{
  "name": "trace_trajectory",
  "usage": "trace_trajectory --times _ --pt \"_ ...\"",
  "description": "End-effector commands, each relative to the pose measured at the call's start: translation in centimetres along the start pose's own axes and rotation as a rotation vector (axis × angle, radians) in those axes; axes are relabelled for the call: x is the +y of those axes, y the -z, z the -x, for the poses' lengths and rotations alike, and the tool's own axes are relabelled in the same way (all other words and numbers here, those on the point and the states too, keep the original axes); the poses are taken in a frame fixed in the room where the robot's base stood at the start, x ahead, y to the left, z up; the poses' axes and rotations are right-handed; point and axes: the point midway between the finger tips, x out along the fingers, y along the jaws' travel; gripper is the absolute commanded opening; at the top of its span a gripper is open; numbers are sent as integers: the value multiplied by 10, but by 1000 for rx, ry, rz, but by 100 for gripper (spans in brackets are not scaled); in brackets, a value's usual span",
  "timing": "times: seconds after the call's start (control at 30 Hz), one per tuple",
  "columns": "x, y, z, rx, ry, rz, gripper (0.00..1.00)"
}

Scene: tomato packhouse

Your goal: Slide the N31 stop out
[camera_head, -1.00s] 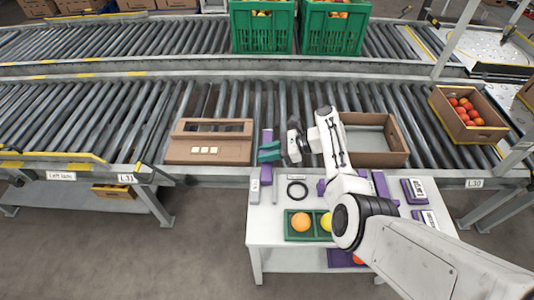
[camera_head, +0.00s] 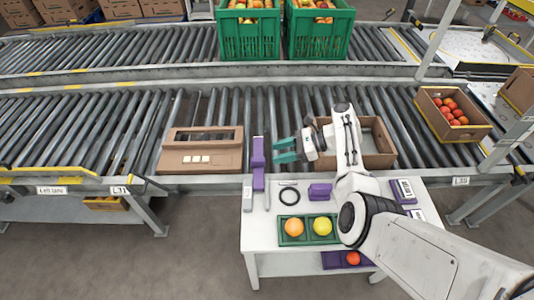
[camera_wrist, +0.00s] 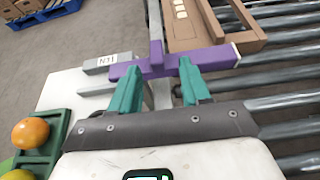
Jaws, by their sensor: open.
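The N31 stop (camera_head: 258,165) is a long purple bar with a raised crosspiece. My gripper (camera_head: 276,151) has green fingers, open and empty, just right of the stop in the head view. In the wrist view the open fingers (camera_wrist: 160,72) overlap the bar's near side; contact cannot be told.
The brown carton (camera_head: 200,166) stands left of the stop on the rollers. Another carton (camera_head: 380,160) is behind my arm. The white table (camera_head: 262,228) holds a black ring (camera_head: 289,196), a purple block (camera_head: 320,191) and a green tray (camera_head: 308,241) with fruit.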

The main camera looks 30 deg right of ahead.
Motion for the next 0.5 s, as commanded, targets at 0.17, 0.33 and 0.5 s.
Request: trace_trajectory --times 0.17,0.33,0.5 --pt "0 0 22 -1 1 0 47" --pt "0 0 29 -1 0 0 47" --pt "0 0 29 -1 0 0 47"
